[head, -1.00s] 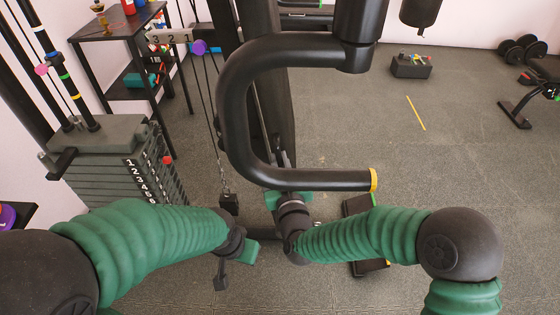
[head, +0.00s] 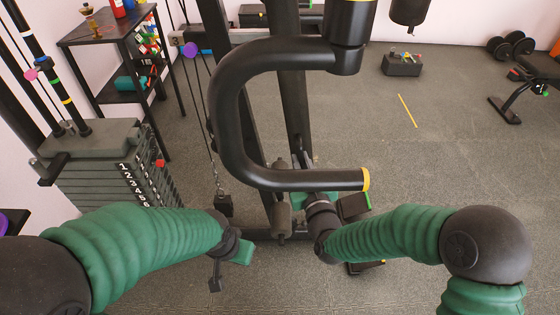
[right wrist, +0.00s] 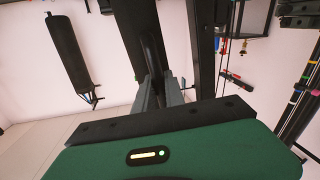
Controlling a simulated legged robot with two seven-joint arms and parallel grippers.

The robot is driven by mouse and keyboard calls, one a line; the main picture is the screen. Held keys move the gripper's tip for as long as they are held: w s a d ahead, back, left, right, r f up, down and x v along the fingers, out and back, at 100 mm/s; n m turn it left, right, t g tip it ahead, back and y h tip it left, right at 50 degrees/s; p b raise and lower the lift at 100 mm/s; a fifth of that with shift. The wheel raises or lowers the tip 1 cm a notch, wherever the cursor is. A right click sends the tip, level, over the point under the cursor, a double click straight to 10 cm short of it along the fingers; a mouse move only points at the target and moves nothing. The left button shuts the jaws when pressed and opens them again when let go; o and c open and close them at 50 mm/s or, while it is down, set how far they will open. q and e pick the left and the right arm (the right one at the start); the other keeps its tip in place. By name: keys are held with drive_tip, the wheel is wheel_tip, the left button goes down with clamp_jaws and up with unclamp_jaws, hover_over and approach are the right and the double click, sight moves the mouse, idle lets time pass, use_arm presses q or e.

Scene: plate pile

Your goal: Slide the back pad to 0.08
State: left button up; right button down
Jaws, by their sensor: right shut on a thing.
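A tall dark upright slab (head: 295,115), which looks like the back pad, stands behind the curved black press handle (head: 228,110); the handle hides part of it. My right gripper (right wrist: 160,88) is shut on a black bar-like part (right wrist: 150,55) in the right wrist view. My left gripper (head: 232,262) hangs low left of the machine's base, apart from the slab. Its finger opening is not clear.
A weight stack (head: 95,180) stands at the left, with a black shelf (head: 105,35) behind it. A dark foam roller (head: 282,217) is close to the right gripper. A bench (head: 515,105) and dumbbells (head: 510,45) are at the far right. The floor on the right is mostly clear.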

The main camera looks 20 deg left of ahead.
drive_tip(key=shift+w+d+f, duration=0.1)
drive_tip(key=shift+w+d, duration=0.1)
drive_tip(key=shift+d, duration=0.4)
drive_tip(key=shift+a, duration=0.1)
drive_tip(key=c, duration=1.8)
unclamp_jaws()
drive_tip(key=o, duration=0.4)
drive_tip(key=shift+d, duration=0.2)
drive_tip(key=shift+s+a, duration=0.1)
